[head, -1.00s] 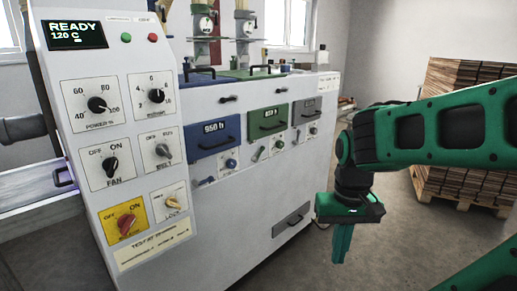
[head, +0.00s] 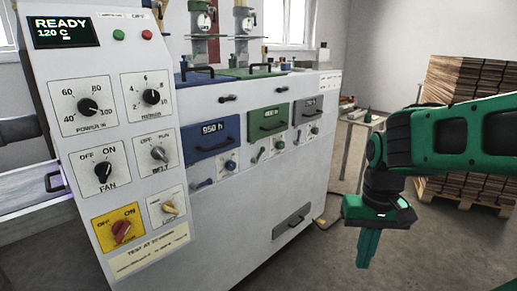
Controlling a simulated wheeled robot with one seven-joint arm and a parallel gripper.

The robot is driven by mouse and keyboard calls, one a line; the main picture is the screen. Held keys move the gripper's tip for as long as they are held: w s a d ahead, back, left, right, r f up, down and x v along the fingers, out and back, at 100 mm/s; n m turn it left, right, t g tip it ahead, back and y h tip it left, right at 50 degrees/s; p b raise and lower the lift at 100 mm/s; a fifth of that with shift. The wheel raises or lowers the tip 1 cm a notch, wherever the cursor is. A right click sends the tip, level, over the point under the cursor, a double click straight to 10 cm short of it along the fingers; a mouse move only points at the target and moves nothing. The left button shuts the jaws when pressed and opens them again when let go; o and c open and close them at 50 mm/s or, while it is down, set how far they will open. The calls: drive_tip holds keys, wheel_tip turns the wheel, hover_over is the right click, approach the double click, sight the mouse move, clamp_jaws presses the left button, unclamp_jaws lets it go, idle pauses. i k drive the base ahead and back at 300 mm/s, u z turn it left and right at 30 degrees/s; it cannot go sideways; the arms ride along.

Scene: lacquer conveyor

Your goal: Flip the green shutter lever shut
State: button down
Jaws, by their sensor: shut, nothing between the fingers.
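The green shutter lever (head: 260,154) is a small handle on the white machine's long side, below the green drawer front (head: 269,122). It looks tilted, with its exact position too small to tell. A round green knob (head: 279,144) sits just to its right. My gripper (head: 367,263) is shut and empty, pointing down in the open space to the right of the machine. It is well apart from the lever and lower in the picture.
The blue lever (head: 203,184) and the grey lever (head: 297,136) flank the green one. A control panel (head: 120,130) with dials stands at the left. A bench (head: 362,122) and stacked boards on a pallet (head: 468,90) stand behind my arm.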

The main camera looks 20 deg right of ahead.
sight(253, 160)
drive_tip(key=i, duration=1)
